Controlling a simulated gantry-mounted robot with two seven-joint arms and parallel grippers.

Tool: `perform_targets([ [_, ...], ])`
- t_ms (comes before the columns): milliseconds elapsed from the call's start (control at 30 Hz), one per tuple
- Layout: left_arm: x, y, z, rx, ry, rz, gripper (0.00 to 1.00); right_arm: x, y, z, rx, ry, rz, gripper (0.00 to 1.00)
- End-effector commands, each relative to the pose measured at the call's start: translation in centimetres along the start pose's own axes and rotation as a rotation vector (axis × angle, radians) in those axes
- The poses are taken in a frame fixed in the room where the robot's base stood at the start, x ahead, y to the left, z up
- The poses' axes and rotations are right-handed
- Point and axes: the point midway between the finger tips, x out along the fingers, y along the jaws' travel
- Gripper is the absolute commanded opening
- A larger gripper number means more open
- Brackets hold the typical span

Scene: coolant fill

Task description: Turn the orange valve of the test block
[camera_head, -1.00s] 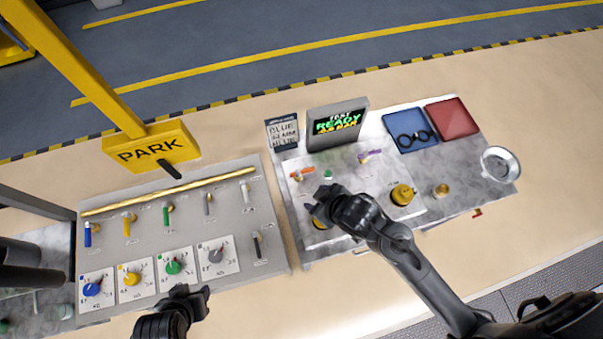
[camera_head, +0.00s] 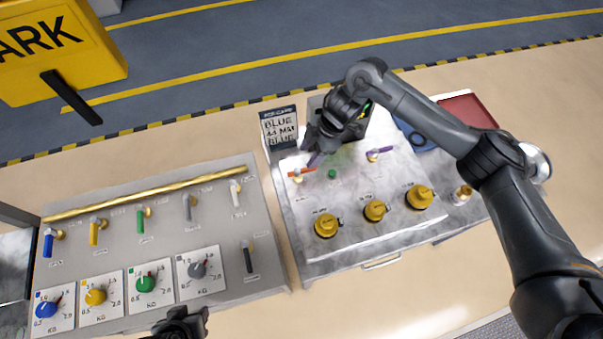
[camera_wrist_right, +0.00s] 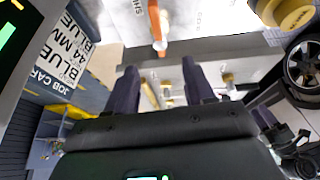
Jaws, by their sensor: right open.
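The orange valve (camera_head: 301,172) is at the upper left of the white test block (camera_head: 290,205), its handle lying roughly left to right. My right gripper (camera_head: 314,157) hangs just above and behind it, open and empty. In the right wrist view, the orange handle (camera_wrist_right: 155,22) shows beyond my two spread fingers (camera_wrist_right: 159,78), apart from them. My left gripper (camera_head: 183,325) is at the bottom edge, mostly cut off, and its jaws cannot be made out.
A purple valve (camera_head: 379,153), a green button (camera_head: 332,174) and yellow caps (camera_head: 374,211) share the block. The job card (camera_head: 279,128) stands just left of my right gripper. My right forearm covers the screen and part of the blue tray (camera_head: 402,128).

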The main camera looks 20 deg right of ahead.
Motion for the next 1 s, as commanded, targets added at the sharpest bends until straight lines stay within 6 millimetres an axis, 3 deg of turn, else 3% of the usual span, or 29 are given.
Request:
perform_targets([
  [100, 0.6, 0.0, 0.2, 0.000, 0.000, 0.000, 0.43, -0.6, 0.3, 1.1, 0.027, -0.013, -0.020, 0.53],
  [233, 0.9, 0.0, 0.3, 0.002, 0.000, -0.002, 0.43, 0.1, 0.2, 1.4, 0.035, -0.016, -0.029, 0.53],
  [700, 1.5, -0.3, 0.6, 0.012, -0.001, -0.010, 0.43, 7.1, 0.0, 1.4, 0.033, -0.016, -0.029, 0.53],
  [1000, 1.6, -0.2, 0.6, 0.009, -0.001, -0.008, 0.43, 9.5, 0.0, 1.4, 0.033, -0.016, -0.026, 0.53],
])
